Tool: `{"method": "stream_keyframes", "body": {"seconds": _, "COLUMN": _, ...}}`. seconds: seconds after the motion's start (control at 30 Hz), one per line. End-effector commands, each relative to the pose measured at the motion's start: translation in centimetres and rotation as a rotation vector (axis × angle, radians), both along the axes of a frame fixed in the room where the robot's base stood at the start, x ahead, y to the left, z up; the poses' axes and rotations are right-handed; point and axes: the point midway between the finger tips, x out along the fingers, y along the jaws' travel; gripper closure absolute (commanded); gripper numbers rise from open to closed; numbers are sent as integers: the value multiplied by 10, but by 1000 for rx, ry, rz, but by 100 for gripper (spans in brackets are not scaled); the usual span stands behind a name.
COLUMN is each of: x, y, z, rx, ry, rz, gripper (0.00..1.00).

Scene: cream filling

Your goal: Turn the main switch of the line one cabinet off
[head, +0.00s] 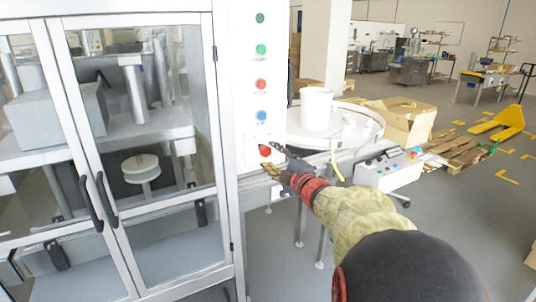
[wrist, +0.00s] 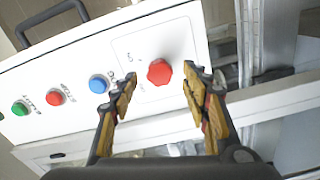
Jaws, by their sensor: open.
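The main switch is a red knob (head: 265,150) low on the white cabinet panel (head: 232,95), below a column of round buttons. In the wrist view the red knob (wrist: 159,72) sits on a square plate with small markings too small to read. My gripper (head: 276,160) is just in front of the panel at the knob's height. In the wrist view my gripper (wrist: 160,85) is open, with one finger on each side of the knob and visible gaps between. I cannot tell how deep the fingertips are relative to the knob.
Blue (head: 261,116), red (head: 261,85) and green (head: 261,49) buttons sit above the switch. Glass doors (head: 140,120) with black handles are at left. A conveyor (head: 330,155) with a white container (head: 316,108) and a control box (head: 388,172) are at right.

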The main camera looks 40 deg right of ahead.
Motion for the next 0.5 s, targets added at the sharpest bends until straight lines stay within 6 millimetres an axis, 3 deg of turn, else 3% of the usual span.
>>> {"method": "stream_keyframes", "body": {"seconds": 0.2, "x": -46, "y": 10, "z": 1, "rx": -2, "ry": -1, "rz": -3, "gripper": 53}}
{"method": "stream_keyframes", "body": {"seconds": 0.5, "x": -78, "y": 19, "z": 0, "rx": 0, "ry": 0, "rz": -1, "gripper": 53}}
